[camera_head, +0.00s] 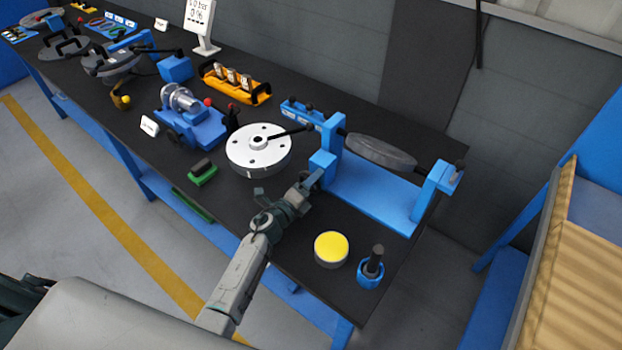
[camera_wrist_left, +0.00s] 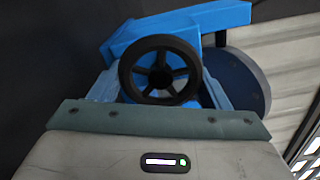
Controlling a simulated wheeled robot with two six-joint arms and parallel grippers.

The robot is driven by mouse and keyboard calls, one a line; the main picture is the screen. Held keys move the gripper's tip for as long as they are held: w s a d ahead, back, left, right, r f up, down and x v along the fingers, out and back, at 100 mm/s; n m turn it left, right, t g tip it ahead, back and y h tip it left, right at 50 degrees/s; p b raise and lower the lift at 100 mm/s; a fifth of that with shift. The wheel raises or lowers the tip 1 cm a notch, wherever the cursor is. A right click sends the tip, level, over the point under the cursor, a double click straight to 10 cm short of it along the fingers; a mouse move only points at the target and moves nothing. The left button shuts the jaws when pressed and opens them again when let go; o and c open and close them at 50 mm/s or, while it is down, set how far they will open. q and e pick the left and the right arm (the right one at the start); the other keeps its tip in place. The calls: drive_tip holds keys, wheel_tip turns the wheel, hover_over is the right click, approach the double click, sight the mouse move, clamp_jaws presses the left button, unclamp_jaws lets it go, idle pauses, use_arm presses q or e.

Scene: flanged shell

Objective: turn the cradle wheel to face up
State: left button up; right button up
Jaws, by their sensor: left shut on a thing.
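The blue cradle (camera_head: 372,196) stands at the right end of the bench. A grey disc-shaped part (camera_head: 382,151) hangs between its two posts, tilted, its rim partly toward the head camera. My left gripper (camera_head: 308,184) is at the cradle's left post. In the left wrist view, the black spoked handwheel (camera_wrist_left: 160,70) sits upright in front of the cradle's blue post, between my left gripper's fingers (camera_wrist_left: 160,92), which are shut on it. The gripper hides the handwheel in the head view. A dark round edge of the disc (camera_wrist_left: 246,82) shows behind the post. My right gripper is out of view.
A white round plate with a black handle (camera_head: 258,148) stands close left of the gripper. A yellow-topped round button (camera_head: 331,249) and a blue holder with a black peg (camera_head: 371,268) are near the front edge. A green block (camera_head: 202,173) lies further left.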

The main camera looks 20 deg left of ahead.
use_arm(q)
drive_tip(key=n+p, duration=0.2)
drive_tip(key=n, duration=0.1)
drive_tip(key=shift+r, duration=0.2)
drive_tip(key=shift+n+p, duration=0.75)
drive_tip(key=shift+n, duration=0.65)
drive_tip(key=o, duration=0.9)
drive_tip(key=b+v, duration=0.1)
drive_tip(key=v, duration=0.9)
drive_tip(key=shift+s+f+b, duration=0.1)
drive_tip(key=shift+b, duration=0.3)
drive_tip(key=shift+s+a, duration=0.15)
drive_tip(key=shift+s, duration=0.1)
